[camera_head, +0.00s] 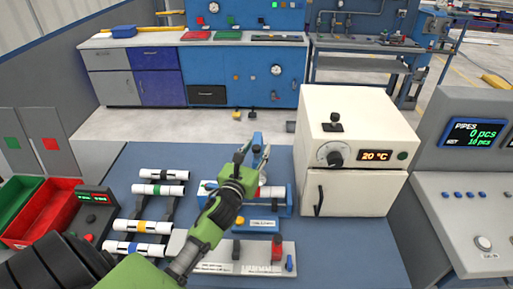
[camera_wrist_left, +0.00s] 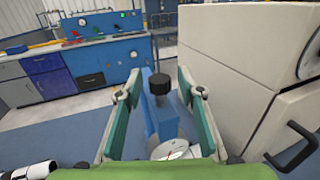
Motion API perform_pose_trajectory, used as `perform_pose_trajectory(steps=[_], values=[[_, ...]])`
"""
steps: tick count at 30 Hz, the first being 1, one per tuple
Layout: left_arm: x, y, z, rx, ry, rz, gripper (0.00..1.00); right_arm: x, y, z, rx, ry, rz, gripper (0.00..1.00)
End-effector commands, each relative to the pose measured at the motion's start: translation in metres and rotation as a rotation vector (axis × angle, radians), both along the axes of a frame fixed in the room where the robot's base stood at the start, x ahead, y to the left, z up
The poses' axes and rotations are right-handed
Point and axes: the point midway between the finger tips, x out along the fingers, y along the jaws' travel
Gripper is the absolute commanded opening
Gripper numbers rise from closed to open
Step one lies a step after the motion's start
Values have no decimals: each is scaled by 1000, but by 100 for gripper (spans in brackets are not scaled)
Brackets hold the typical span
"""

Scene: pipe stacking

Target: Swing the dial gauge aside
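My left gripper (camera_head: 254,152) reaches over the blue fixture (camera_head: 281,210) on the blue bench. In the left wrist view the gripper (camera_wrist_left: 158,85) is open, with one finger on each side of a blue upright post (camera_wrist_left: 164,120) topped by a black knob (camera_wrist_left: 160,84). I cannot tell whether the fingers touch them. The white dial gauge face (camera_wrist_left: 176,150) shows low between the fingers, partly cut off by my green gripper body. My right gripper is not in view.
A cream oven (camera_head: 350,150) reading 20 °C stands close to the right of the fixture. Several banded white pipes (camera_head: 160,190) lie on a rack at the left. A grey plate (camera_head: 262,256) with a red block lies in front. Red and green bins stand far left.

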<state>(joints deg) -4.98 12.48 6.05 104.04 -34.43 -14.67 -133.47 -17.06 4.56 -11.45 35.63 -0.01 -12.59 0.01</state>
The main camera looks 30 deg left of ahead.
Motion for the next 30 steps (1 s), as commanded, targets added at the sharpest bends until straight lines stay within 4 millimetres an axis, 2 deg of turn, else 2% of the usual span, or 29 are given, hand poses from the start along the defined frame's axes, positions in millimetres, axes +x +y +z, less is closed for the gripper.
perform_pose_trajectory(steps=[7,8,11,12,22,30], values=[[1,0,0,-1,0,0,35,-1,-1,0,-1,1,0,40],[1,0,0,-1,0,0,30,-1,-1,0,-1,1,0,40],[1,0,0,-1,0,0,4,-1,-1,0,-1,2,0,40],[1,0,0,-1,0,0,0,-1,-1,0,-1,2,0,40],[-1,2,0,2,1,-17,0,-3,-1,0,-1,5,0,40],[-6,13,-1,8,5,-115,0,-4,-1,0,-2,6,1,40]])
